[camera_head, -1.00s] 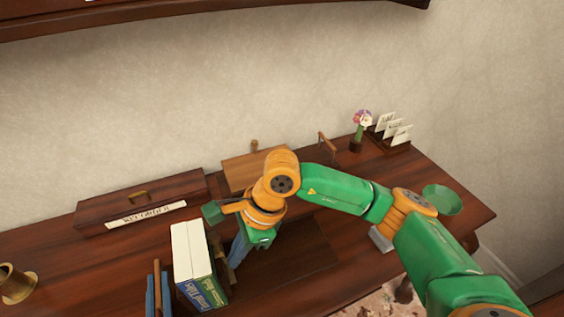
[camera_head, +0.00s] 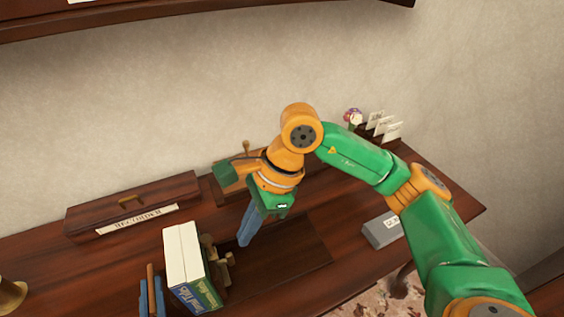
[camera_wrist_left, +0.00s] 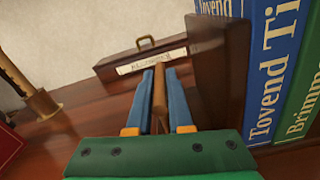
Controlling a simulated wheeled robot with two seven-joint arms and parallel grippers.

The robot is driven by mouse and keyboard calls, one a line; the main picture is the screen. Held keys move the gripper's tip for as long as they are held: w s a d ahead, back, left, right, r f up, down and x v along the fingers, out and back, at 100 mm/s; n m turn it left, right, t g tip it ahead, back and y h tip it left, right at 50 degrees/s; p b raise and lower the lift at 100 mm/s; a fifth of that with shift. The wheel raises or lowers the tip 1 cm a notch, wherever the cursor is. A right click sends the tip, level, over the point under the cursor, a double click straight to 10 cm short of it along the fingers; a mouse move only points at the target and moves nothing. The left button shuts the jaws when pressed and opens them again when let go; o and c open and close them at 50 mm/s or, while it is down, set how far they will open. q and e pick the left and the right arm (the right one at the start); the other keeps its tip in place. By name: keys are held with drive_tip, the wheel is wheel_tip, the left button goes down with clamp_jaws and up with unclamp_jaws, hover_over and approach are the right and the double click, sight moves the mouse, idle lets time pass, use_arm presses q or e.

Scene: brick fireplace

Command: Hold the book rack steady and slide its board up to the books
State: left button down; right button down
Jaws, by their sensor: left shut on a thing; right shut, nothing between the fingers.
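The books (camera_head: 190,262), with white page tops and blue and green spines, stand upright in the rack; their spines (camera_wrist_left: 270,70) fill the right of the left wrist view. My left gripper (camera_wrist_left: 165,98) is shut on a brown wooden post (camera_wrist_left: 159,85), beside the rack's dark upright end panel (camera_wrist_left: 220,70). In the head view this gripper (camera_head: 152,300) shows at the lower left. The brown board with its knobs (camera_head: 217,262) is at the books' right side. My right gripper (camera_head: 246,238) is shut and empty, above and right of the board, apart from it.
A long wooden recorder case (camera_head: 130,203) lies behind the books. Another wooden box (camera_head: 222,190) is behind my right arm. A grey box (camera_head: 382,231), a flower (camera_head: 352,118) and a card holder (camera_head: 383,129) are to the right.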

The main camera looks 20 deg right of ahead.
use_arm(q)
drive_tip(key=c, duration=0.7)
unclamp_jaws()
drive_tip(key=shift+c, duration=0.2)
use_arm(e)
drive_tip(key=v, duration=0.3)
drive_tip(key=shift+d+r, duration=0.1)
drive_tip(key=shift+r, duration=0.15)
